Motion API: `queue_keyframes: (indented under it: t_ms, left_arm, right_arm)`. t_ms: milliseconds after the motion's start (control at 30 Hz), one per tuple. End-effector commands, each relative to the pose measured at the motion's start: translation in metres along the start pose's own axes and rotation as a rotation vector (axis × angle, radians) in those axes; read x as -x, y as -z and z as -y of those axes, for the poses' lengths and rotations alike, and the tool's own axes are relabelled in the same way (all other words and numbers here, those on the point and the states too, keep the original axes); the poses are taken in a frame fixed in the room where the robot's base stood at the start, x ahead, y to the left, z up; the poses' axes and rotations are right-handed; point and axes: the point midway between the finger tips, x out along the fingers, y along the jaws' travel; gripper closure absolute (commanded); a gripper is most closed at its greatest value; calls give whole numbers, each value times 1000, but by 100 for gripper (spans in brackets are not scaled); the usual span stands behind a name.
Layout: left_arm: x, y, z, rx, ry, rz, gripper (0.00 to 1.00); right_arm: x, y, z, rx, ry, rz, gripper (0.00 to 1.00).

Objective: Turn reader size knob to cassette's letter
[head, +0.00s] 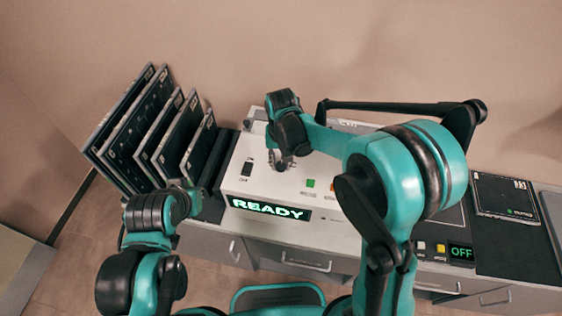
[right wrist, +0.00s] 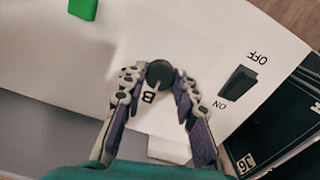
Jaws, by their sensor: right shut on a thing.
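The reader (head: 262,181) is a white console with a lit "READY" display (head: 268,208). Its size knob (right wrist: 160,72) is a small dark round knob in the right wrist view, with a letter B printed beside it. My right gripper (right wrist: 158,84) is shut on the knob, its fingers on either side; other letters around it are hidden. In the head view my right gripper (head: 282,163) is over the reader's top, hiding the knob. My left gripper (head: 184,188) is near the reader's left end, its fingers too unclear to judge. A cassette (head: 506,196) lies flat at right; its letter is too small to read.
Several dark cassettes (head: 133,115) stand in a rack left of the reader. An ON/OFF switch (right wrist: 239,80) and a green button (right wrist: 83,8) flank the knob. An "OFF" display (head: 461,253) is at lower right. Drawers (head: 306,261) run below the counter.

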Motion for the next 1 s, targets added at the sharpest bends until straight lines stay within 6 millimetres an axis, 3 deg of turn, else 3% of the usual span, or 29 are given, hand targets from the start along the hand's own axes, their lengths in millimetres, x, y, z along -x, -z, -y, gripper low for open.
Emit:
queue_keyframes:
  t_ms: [267,1000]
  left_arm:
    - [-2,-1,0,0,0,0,100]
    - [-6,-4,0,0,0,0,100]
  right_arm:
    - [0,0,0,158,0,0,100]
    - [0,0,0,817,0,0,100]
